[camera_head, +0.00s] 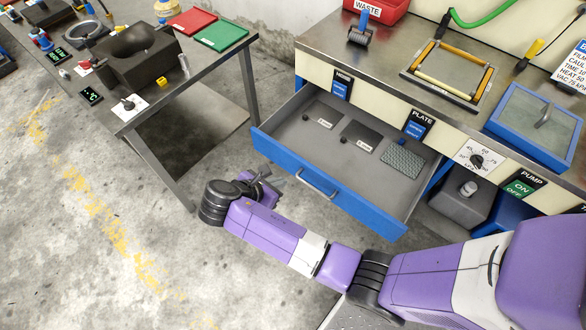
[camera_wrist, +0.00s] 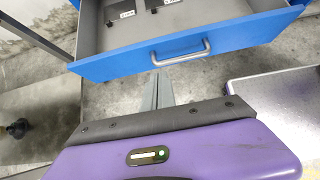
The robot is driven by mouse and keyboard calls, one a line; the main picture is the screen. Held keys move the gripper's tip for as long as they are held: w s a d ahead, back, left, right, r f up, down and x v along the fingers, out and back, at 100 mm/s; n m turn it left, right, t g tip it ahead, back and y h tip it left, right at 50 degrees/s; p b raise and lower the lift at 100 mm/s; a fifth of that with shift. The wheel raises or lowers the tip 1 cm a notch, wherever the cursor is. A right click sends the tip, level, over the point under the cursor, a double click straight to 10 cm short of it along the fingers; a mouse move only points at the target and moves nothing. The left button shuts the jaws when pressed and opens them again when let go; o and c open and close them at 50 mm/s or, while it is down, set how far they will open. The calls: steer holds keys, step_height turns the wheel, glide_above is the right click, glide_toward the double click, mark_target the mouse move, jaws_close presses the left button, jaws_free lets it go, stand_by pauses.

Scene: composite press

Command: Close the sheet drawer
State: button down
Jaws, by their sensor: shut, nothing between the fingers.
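The sheet drawer (camera_head: 257,137) is pulled well out from under the workbench in the head view. It has a blue front and a curved metal handle (camera_head: 317,185). Several sheets lie inside it, two dark plates and a patterned one (camera_head: 402,161). My gripper (camera_head: 279,177) is outside the drawer, in front of its blue front and left of the handle. In the wrist view the handle (camera_wrist: 181,52) is just ahead of my shut fingers (camera_wrist: 158,78), which look close to the drawer front (camera_wrist: 110,68). I cannot tell whether they touch it. The fingers hold nothing.
The workbench (camera_head: 330,35) stands above and behind the drawer. A side table (camera_head: 215,65) with a dark mould and red and green folders is at the left. A dark pump unit (camera_head: 464,200) sits under the bench at the right. Open concrete floor (camera_head: 100,250) lies at the left front.

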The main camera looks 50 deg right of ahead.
glide_toward(306, 168)
steer(key=x, duration=0.4)
steer(key=shift+s+f, duration=0.1)
steer(key=shift+f, duration=0.3)
steer(key=shift+d, duration=0.6)
steer(key=d+b, duration=0.3)
steer(key=d, duration=2.5)
steer(key=shift+w+d, duration=0.25)
steer(key=shift+w, duration=0.25)
steer(key=shift+f, duration=0.1)
